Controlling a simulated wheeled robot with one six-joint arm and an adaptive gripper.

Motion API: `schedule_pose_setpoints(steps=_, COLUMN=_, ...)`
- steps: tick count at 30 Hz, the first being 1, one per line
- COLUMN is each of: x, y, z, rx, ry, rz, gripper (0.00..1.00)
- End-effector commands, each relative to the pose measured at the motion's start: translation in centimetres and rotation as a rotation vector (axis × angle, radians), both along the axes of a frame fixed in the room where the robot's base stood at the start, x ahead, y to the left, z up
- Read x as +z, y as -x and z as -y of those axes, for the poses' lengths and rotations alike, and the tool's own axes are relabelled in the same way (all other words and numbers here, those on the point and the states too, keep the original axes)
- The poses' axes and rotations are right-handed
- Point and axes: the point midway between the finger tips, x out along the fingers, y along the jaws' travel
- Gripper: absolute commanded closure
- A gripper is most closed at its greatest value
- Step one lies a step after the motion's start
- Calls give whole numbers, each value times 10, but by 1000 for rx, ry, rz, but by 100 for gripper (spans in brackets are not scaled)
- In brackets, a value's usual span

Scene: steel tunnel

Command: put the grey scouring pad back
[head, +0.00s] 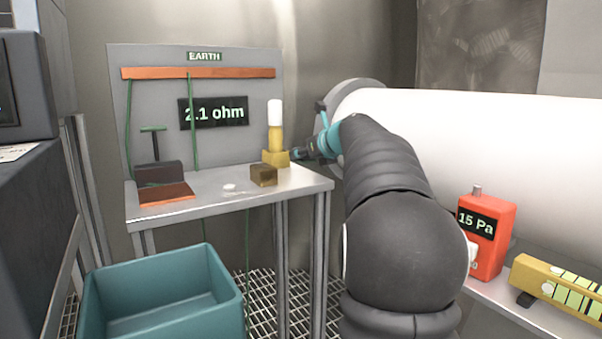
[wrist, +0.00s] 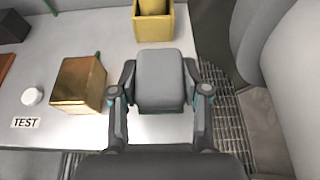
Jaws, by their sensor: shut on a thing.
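The grey scouring pad (wrist: 160,82) is a light grey block with rounded edges, in the middle of the wrist view. My gripper (wrist: 159,78) is shut on it, one finger at each side. In the wrist view the pad appears over the right end of the steel table, between a brass-coloured block (wrist: 78,84) and the table's right edge. I cannot tell whether it touches the table top. In the head view my gripper (head: 310,151) is at the table's right end, partly hidden by my arm, and I cannot make out the pad there.
A yellow holder (wrist: 137,28) with a white-topped yellow cylinder (head: 275,125) stands just beyond the pad. A white button (wrist: 32,96) and TEST label are left. A teal bin (head: 165,300) stands below the steel table (head: 215,190). A big white cylinder (head: 490,135) is at right.

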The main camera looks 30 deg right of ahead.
Motion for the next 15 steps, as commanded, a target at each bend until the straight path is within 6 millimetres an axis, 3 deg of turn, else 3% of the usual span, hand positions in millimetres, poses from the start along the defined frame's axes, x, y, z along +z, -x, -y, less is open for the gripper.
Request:
schedule_pose_setpoints(steps=7, x=-13, y=-8, z=-6, rx=-1, ry=-2, rz=-1, gripper=94)
schedule_pose_setpoints(steps=15, x=-46, y=-7, z=-6, rx=-1, ry=-2, rz=-1, gripper=94)
